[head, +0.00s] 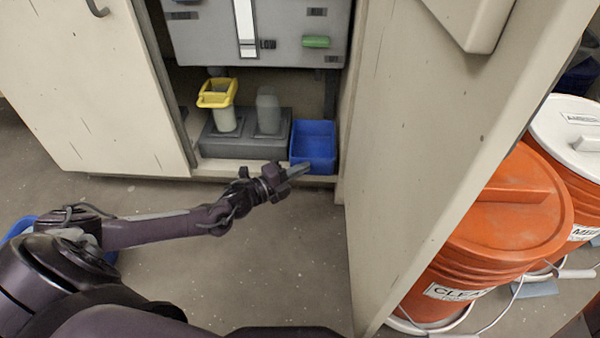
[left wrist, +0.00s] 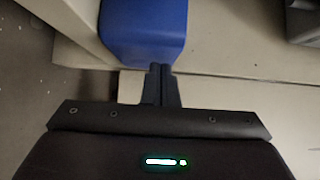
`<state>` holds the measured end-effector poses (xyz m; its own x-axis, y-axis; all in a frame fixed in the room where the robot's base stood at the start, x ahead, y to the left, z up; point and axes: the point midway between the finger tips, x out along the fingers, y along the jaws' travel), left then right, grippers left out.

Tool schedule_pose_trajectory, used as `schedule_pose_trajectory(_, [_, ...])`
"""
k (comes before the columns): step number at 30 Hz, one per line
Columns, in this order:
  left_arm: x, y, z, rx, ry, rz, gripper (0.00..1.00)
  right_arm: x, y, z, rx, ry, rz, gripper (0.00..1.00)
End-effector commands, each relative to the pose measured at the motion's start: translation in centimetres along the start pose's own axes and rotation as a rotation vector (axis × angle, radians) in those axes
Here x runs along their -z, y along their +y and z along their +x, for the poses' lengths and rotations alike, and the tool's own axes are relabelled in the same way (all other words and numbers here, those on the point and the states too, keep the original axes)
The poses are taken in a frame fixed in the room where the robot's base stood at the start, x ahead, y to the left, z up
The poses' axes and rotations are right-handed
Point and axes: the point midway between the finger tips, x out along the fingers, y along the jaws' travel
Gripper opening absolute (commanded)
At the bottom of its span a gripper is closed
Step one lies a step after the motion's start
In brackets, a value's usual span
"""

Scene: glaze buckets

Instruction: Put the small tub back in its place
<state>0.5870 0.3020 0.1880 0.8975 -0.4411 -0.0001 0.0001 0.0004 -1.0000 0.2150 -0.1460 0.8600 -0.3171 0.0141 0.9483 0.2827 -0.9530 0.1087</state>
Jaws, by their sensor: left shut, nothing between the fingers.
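A small blue tub (head: 313,143) stands upright on the cabinet floor at the right end of the opening, beside a grey block. Its blue wall also fills the top middle of the left wrist view (left wrist: 143,30). My left gripper (head: 301,170) is at the tub's lower front, with its fingers closed together and nothing between them. The fingertips (left wrist: 160,70) are close to the tub's wall; I cannot tell whether they touch it. My right gripper is not in view.
A grey block (head: 230,146) holds a yellow-topped container (head: 218,97) and a grey bottle-like piece (head: 268,112). A grey cabinet unit (head: 210,40) hangs above. Open doors (head: 110,90) flank the opening. Orange buckets (head: 490,220) stand right. The floor in front is clear.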

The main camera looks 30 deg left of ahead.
Motion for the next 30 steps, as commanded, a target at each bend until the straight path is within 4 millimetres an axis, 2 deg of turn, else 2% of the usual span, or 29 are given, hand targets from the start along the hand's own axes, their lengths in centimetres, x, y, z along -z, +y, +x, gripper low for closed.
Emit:
schedule_pose_trajectory(8, [-0.1, 0.0, 0.1, 0.000, 0.000, 0.000, 0.00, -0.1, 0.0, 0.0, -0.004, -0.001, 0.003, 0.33])
schedule_pose_trajectory(15, [-1.9, 0.0, 1.9, 0.002, -0.001, -0.001, 0.00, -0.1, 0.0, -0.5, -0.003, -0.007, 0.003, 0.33])
schedule_pose_trajectory(30, [-1.7, -0.1, 1.8, -0.001, 0.001, -0.003, 0.00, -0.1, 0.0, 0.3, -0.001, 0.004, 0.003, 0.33])
